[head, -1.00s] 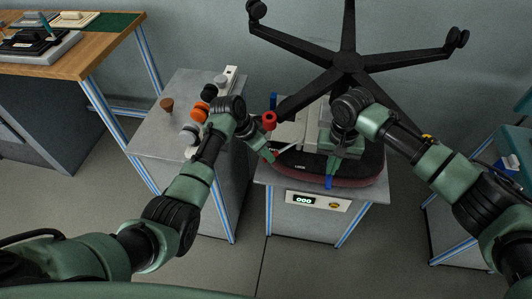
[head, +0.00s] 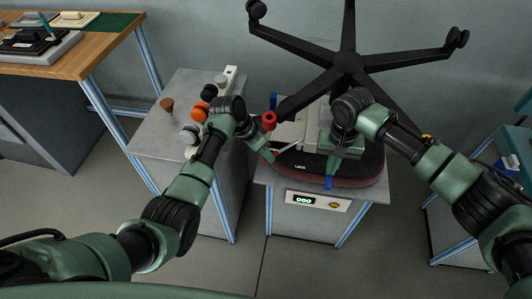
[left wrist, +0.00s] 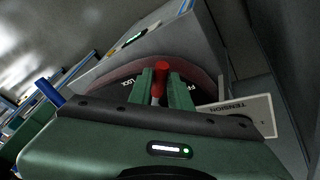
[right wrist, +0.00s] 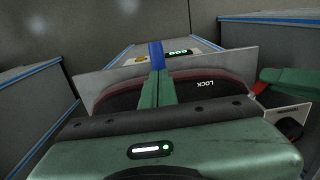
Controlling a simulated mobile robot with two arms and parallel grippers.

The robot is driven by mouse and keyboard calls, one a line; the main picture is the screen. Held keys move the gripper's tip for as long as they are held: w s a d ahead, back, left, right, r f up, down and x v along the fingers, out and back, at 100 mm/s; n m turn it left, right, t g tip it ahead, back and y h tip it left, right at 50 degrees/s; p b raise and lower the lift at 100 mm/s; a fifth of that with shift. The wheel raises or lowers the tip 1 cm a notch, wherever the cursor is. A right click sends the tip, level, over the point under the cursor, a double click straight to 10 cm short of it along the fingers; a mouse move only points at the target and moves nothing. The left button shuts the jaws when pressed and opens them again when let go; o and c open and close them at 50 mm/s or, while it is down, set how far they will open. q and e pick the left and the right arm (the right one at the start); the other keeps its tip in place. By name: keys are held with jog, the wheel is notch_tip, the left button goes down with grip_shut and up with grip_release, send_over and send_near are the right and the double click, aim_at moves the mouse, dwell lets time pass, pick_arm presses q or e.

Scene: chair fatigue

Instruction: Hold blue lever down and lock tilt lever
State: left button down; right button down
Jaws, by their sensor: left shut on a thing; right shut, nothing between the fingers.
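The upturned chair seat (head: 365,170) lies on a small grey stand, its base up. A red lever (left wrist: 161,72) is between the fingers of my left gripper (left wrist: 163,90), which is shut on it. In the left wrist view the lever stands between the LOCK mark (left wrist: 128,81) and the other, partly hidden mark. The blue lever (head: 329,182) is at the seat's front edge; it also shows in the right wrist view (right wrist: 156,54). My right gripper (right wrist: 158,88) is shut and empty, its tips right at the blue lever; contact is unclear.
A red knob (head: 269,120) is beside my left wrist. A grey cabinet (head: 155,120) with several knobs stands to the left. The stand has a panel with a green display (head: 304,200). The chair's legs (head: 347,62) spread above the seat.

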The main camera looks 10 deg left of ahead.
pick_arm(q)
jog(key=shift+d, duration=0.1)
dwell(0.3)
jog(key=shift+s+d+n+t, duration=0.3)
jog(key=shift+s+d+n, duration=0.5)
jog(key=shift+n, duration=0.1)
jog(key=shift+s+d+n+y, duration=0.25)
jog(key=shift+d+n+y, duration=0.05)
jog(key=shift+d+n, duration=0.2)
jog(key=c, duration=1.3)
grip_release()
jog(key=shift+a, duration=0.1)
jog(key=v, duration=0.7)
jog(key=shift+s+r, duration=0.3)
